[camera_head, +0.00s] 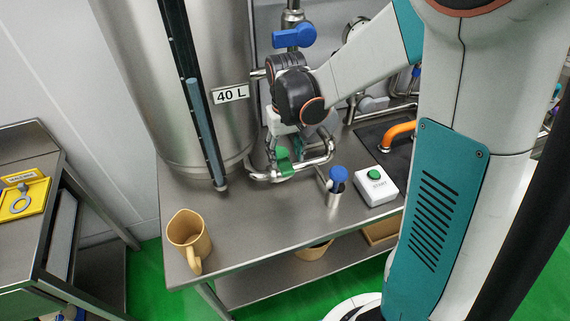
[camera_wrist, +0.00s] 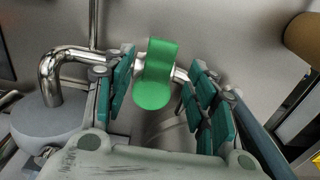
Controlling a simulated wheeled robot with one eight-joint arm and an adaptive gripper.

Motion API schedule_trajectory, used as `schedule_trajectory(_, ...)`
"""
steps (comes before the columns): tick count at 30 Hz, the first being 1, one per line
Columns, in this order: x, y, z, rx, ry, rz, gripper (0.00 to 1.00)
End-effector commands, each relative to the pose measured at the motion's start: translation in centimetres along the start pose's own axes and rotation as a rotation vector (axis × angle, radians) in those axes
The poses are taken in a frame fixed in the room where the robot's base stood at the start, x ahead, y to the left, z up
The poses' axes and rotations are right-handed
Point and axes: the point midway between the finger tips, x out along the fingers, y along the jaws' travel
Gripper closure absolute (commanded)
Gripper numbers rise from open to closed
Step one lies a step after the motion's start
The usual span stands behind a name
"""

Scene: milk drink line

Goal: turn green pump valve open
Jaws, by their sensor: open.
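The green pump valve handle (camera_head: 284,160) is on the steel piping at the foot of the tank, partly hidden by my arm in the head view. In the wrist view the green handle (camera_wrist: 156,75) stands between my fingers, with its rounded end toward me. My gripper (camera_wrist: 163,88) is open, with one finger to the left and one to the right of the handle. Gaps show on both sides, so the fingers do not appear to be closed on it. The steel pipe (camera_wrist: 62,60) runs behind the handle.
A steel tank (camera_head: 200,110) marked 40 L stands behind. A blue valve handle (camera_head: 294,36) is above, and a blue-topped fitting (camera_head: 337,177) and a START button box (camera_head: 376,186) are to the right. A tan mug (camera_head: 188,238) stands at the front left of the steel table (camera_head: 265,218).

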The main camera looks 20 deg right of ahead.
Motion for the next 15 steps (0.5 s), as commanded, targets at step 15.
schedule_trajectory(15,4.3,0.0,0.0,0.000,0.000,0.000,0.48)
